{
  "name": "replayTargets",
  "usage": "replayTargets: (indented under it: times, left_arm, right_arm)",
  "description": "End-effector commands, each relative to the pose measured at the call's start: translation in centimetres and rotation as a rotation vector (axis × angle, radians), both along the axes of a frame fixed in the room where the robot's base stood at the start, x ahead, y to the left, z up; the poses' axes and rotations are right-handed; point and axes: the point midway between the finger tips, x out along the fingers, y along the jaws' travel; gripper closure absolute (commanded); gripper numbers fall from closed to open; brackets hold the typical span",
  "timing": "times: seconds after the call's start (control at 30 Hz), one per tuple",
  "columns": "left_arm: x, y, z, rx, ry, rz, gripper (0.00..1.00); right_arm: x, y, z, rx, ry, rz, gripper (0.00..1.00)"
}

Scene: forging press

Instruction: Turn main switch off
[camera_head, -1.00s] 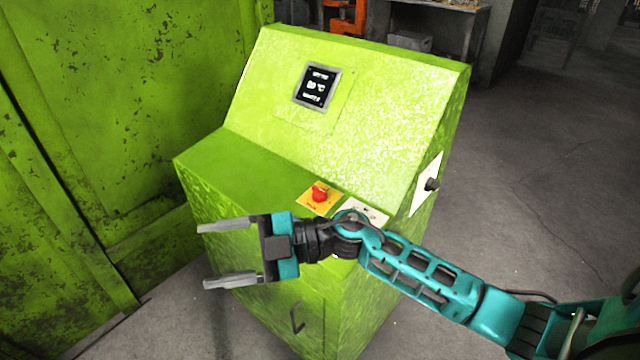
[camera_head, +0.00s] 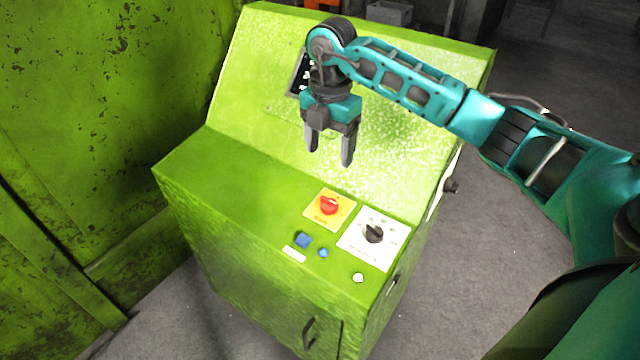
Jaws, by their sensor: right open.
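A red rotary knob (camera_head: 328,205) sits on a yellow-orange plate (camera_head: 322,220) on the flat top of the green control cabinet (camera_head: 225,185). A black rotary knob (camera_head: 374,233) on a white plate (camera_head: 352,243) is just right of it. A further dark knob (camera_head: 450,185) sticks out from the cabinet's right side. I cannot read which one is labelled main switch. My right gripper (camera_head: 329,155) is open and empty, fingers pointing down, above and behind the red knob and apart from it. My left gripper is not in view.
Blue buttons (camera_head: 303,240) and a white button (camera_head: 358,278) lie near the panel's front edge. The sloped face behind carries a small display, partly hidden by my right gripper. A green machine wall (camera_head: 90,130) stands left. The floor right of the cabinet is clear.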

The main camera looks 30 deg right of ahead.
Motion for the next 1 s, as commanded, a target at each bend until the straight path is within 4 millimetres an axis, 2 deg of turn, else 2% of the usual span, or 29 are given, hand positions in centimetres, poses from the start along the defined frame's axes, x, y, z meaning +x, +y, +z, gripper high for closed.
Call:
replayTargets:
  times: [0.17,0.4,0.6,0.8,1.0]
  left_arm:
    - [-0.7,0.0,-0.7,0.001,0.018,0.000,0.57]
    - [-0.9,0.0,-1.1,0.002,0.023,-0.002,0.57]
    - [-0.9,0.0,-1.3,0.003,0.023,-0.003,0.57]
    - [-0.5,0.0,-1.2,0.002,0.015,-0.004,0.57]
    - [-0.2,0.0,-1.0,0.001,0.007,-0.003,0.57]
  right_arm:
    - [-0.1,0.0,-2.9,0.001,0.006,0.002,0.30]
    - [-0.2,0.1,-8.0,0.002,0.005,0.003,0.30]
    - [-0.1,0.1,-11.1,0.003,0.002,0.003,0.30]
    - [-0.1,0.1,-12.4,0.003,0.001,0.004,0.30]
    - [-0.1,0.1,-12.5,0.002,0.000,0.004,0.30]
